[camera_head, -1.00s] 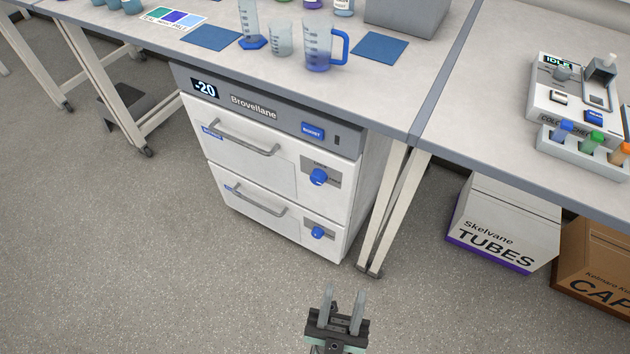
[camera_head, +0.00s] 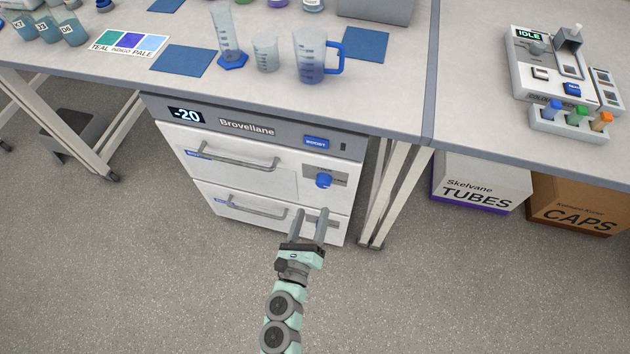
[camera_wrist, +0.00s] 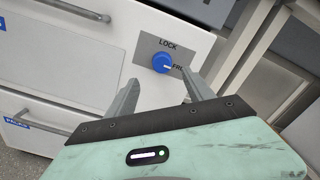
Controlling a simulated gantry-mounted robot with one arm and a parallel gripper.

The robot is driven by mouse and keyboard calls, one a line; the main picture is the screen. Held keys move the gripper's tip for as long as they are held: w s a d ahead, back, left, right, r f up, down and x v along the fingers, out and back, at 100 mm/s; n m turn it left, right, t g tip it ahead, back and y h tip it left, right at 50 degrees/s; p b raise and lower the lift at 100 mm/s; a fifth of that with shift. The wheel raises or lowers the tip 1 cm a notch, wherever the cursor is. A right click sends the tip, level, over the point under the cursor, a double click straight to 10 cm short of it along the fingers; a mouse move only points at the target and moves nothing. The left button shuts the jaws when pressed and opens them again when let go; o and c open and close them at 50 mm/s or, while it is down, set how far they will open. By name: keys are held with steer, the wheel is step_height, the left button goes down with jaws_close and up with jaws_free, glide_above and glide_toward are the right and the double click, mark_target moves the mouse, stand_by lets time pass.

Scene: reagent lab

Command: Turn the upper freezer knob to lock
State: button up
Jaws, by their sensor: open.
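The upper freezer knob (camera_head: 324,181) is blue and round, on a grey plate at the right of the upper drawer front. In the wrist view the knob (camera_wrist: 162,62) shows between and beyond my fingers, with "LOCK" printed above it and a partly hidden word beginning "FR" at its right. A white mark on the knob points right, toward that word. My gripper (camera_head: 312,212) is open and empty, just below the upper knob in the head view and apart from it. The lower knob is hidden behind my gripper. The freezer (camera_head: 240,170) stands under the bench.
Drawer handles (camera_head: 235,160) stick out left of the knob. Bench legs (camera_head: 385,195) stand right of the freezer. The bench top (camera_head: 390,95) overhangs it, with a blue-handled jug (camera_head: 308,65) near its edge. Floor in front is clear.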

mark_target(322, 186)
steer(key=x, duration=0.4)
steer(key=b+x, duration=0.1)
steer(key=x, duration=0.4)
steer(key=shift+w+d, duration=0.25)
steer(key=shift+d, duration=0.05)
steer(key=shift+c, duration=0.4)
jaws_close()
